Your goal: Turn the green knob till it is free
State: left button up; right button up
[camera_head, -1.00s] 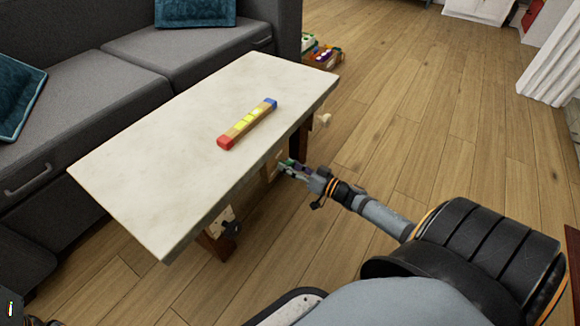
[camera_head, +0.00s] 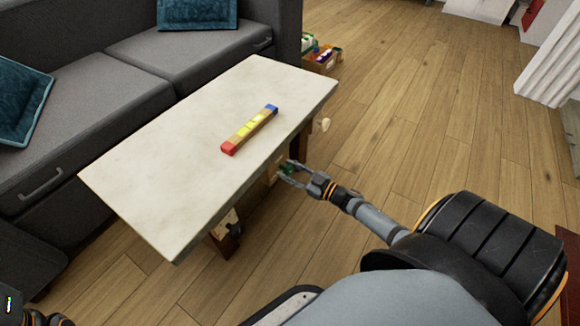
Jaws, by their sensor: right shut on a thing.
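The green knob (camera_head: 286,169) is small and partly hidden, at the side of the low table just under its right edge. My right gripper (camera_head: 289,173) reaches in from the right and is shut on the green knob, with a grey finger on either side of it. Little of the knob's face shows, and I cannot tell how far it is turned. A pale wooden part (camera_head: 273,174) lies beside it under the tabletop.
The white table (camera_head: 160,190) carries a wooden bar (camera_head: 250,130) with red and blue ends. A pale knob (camera_head: 323,124) sticks out farther back and a dark one (camera_head: 234,230) nearer. A grey sofa (camera_head: 80,110) stands behind.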

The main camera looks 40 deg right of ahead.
jog(key=n+p, duration=0.1)
jog(key=n, duration=0.2)
jog(key=shift+n, duration=0.3)
jog(key=n+p, duration=0.1)
jog(key=n, duration=0.2)
jog(key=shift+a+n, duration=0.1)
jog(key=shift+n, duration=0.2)
jog(key=n, duration=0.4)
jog(key=shift+s+f+n, duration=0.1)
jog(key=shift+f+n, duration=0.05)
jog(key=shift+n, duration=0.15)
jog(key=n, duration=0.4)
jog(key=shift+n, duration=0.3)
jog(key=o, duration=1.2)
jog(key=v, duration=1.2)
